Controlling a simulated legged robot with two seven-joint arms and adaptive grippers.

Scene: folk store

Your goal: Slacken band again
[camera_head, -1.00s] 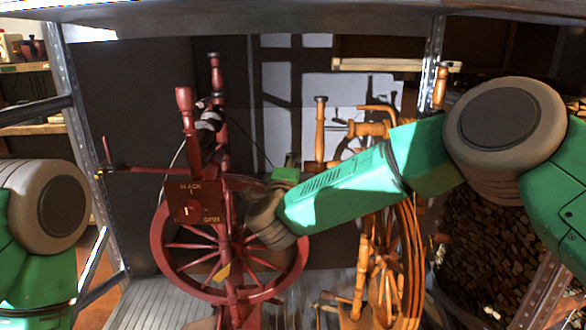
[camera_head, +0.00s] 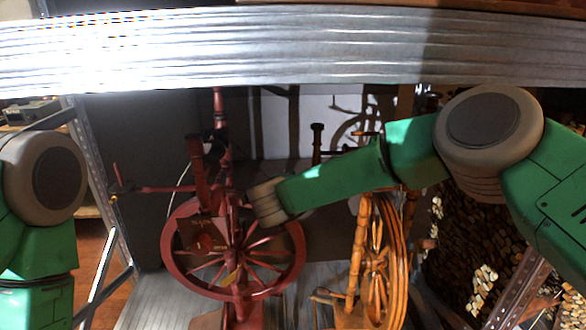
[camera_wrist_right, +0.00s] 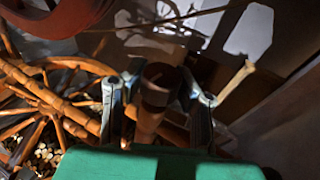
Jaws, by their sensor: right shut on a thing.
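My right gripper (camera_wrist_right: 156,112) shows in the right wrist view with its two metal fingers either side of a brown turned wooden knob (camera_wrist_right: 155,90), shut on it. In the head view my right arm reaches in from the right, and its wrist hides the gripper. An orange wooden spinning wheel (camera_head: 374,265) stands below and behind that arm. A dark red spinning wheel (camera_head: 170,255) stands to its left, partly behind my wrist. I cannot make out a drive band on either wheel clearly. My left gripper is out of view.
A metal shelf beam (camera_head: 250,52) crosses the top of the head view. Stacked firewood (camera_head: 455,255) stands at the right. The ribbed shelf floor (camera_head: 150,300) lies under the wheels, and a metal upright (camera_head: 88,150) stands at the left.

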